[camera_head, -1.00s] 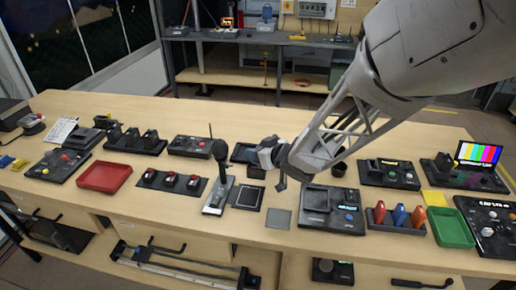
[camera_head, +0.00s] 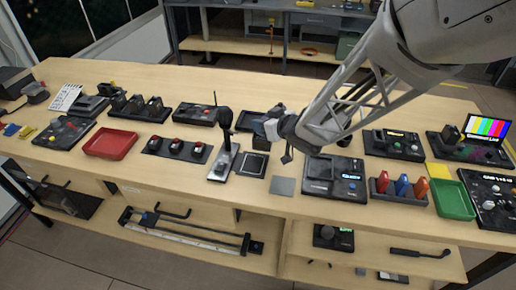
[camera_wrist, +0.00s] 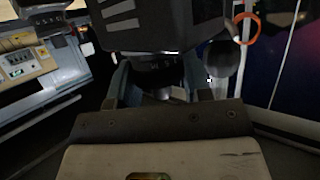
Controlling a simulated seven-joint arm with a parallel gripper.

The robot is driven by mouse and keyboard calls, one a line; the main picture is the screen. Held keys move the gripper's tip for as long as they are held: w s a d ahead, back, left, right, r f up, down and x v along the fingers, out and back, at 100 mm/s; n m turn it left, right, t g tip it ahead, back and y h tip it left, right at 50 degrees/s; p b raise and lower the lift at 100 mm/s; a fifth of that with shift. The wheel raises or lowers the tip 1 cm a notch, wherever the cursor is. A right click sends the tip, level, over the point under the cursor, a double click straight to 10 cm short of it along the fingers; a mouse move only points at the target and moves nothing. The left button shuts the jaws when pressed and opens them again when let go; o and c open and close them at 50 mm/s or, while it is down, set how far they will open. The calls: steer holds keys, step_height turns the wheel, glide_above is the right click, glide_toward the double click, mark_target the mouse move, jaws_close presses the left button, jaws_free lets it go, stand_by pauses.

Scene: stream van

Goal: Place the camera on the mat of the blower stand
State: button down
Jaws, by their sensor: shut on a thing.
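My gripper (camera_head: 284,133) is shut on a dark camera, whose body (camera_wrist: 150,22) fills the upper middle of the wrist view between the fingers. In the head view the camera (camera_head: 269,128) is a small dark shape at the left of the gripper, above the table. A stand with an upright black bulb (camera_head: 225,117) on a light base is to the left; it looks like the blower stand. A dark, light-edged square mat (camera_head: 253,164) lies beside its base, below and left of the gripper in the picture. The mat's surface is bare. The gripper partly hides the camera.
A plain grey square (camera_head: 283,186) lies right of the mat. A dark control unit (camera_head: 334,178) is further right, near three coloured items on a holder (camera_head: 399,195) and a green tray (camera_head: 453,200). Red-button panels (camera_head: 176,149) and a red tray (camera_head: 111,144) are left.

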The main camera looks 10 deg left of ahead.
mark_target(257, 143)
steer(key=s+d, duration=0.2)
steer(key=s, duration=0.6)
steer(key=s+d, duration=0.3)
steer(key=s, duration=0.6)
steer(key=shift+s+d, duration=0.25)
steer(key=shift+d, duration=0.1)
steer(key=shift+w+f, duration=0.1)
steer(key=shift+w+a+f, duration=0.25)
steer(key=shift+w+a, duration=1.1)
steer(key=shift+w, duration=0.95)
steer(key=shift+w+a+f, duration=0.25)
steer(key=shift+w+a, duration=1.1)
steer(key=shift+w, duration=0.9)
steer(key=shift+w+a+f, duration=0.25)
steer(key=shift+w+a, duration=1.1)
steer(key=shift+w, duration=0.95)
steer(key=shift+f, duration=0.1)
steer(key=shift+f, duration=1.6)
steer(key=shift+f, duration=0.1)
steer(key=c, duration=0.5)
jaws_free()
steer(key=shift+f, duration=0.1)
steer(key=shift+c, duration=0.2)
